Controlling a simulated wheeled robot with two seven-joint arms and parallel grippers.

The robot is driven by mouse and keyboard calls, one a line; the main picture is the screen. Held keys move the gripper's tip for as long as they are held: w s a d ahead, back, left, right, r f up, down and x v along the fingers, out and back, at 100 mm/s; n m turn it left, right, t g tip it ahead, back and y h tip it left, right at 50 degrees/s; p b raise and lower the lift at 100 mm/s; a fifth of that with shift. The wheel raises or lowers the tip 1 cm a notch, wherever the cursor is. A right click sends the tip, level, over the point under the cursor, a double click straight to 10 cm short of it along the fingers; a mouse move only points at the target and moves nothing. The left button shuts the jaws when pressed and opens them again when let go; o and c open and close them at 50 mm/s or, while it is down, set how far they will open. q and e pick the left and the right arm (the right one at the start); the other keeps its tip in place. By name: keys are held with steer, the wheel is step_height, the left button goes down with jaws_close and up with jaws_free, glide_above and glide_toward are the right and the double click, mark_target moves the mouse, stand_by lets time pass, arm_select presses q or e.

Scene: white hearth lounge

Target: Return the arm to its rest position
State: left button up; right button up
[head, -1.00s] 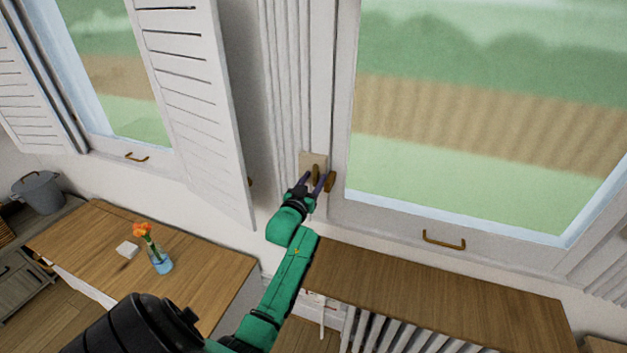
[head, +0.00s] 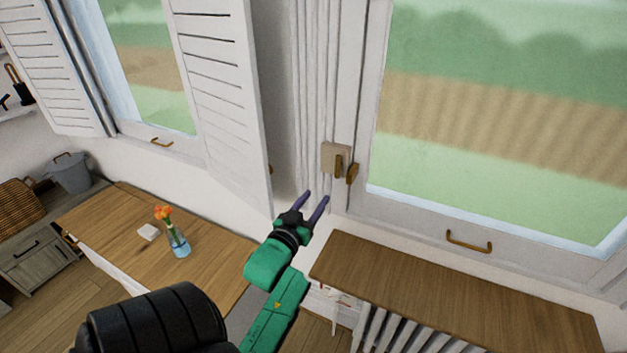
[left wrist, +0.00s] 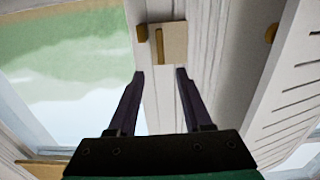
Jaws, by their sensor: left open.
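My left gripper (head: 315,203) is open and empty, with its two dark purple fingers apart. In the head view it is in front of the wall, below and to the left of a beige plate (head: 332,157) with a brass handle (head: 339,166). In the left wrist view the fingers (left wrist: 160,75) point toward the same plate (left wrist: 174,43), with a clear gap between. My green left arm (head: 277,310) reaches up from the lower middle of the head view. My right gripper is not in view.
A wooden shelf top (head: 450,290) above a white radiator (head: 400,340) is at the right. An open white shutter (head: 222,110) stands left of the gripper.

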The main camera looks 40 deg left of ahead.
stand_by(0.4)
arm_select(q)
steer(key=d+f+g+h, duration=0.1)
steer(key=d+f+g, duration=0.1)
steer(key=f, duration=0.7)
steer(key=s+d+f+m+g+h, duration=0.1)
steer(key=d+f, duration=0.3)
steer(key=f, duration=0.6)
steer(key=d+f+m+g+h, duration=0.1)
steer(key=d+f+g+h, duration=0.1)
steer(key=f, duration=0.8)
steer(key=shift+s+d+g, duration=0.4)
steer(key=shift+d+g, duration=0.05)
steer(key=shift+g, duration=0.05)
steer(key=s+d+f+m+g+h, duration=0.1)
steer(key=s+d+f+g, duration=0.2)
steer(key=s+f, duration=0.5)
steer(key=s+d+f+m+g+h, duration=0.1)
steer(key=s+d+f+m+g, duration=0.1)
steer(key=s+f, duration=0.55)
steer(key=s+f+g, duration=0.2)
steer(key=s+f, duration=0.2)
steer(key=s, duration=0.3)
steer(key=s+f+m+g, duration=0.1)
steer(key=s+f+g, duration=0.2)
steer(key=s+f, duration=0.2)
steer(key=s, duration=0.3)
steer(key=shift+s+a, duration=0.3)
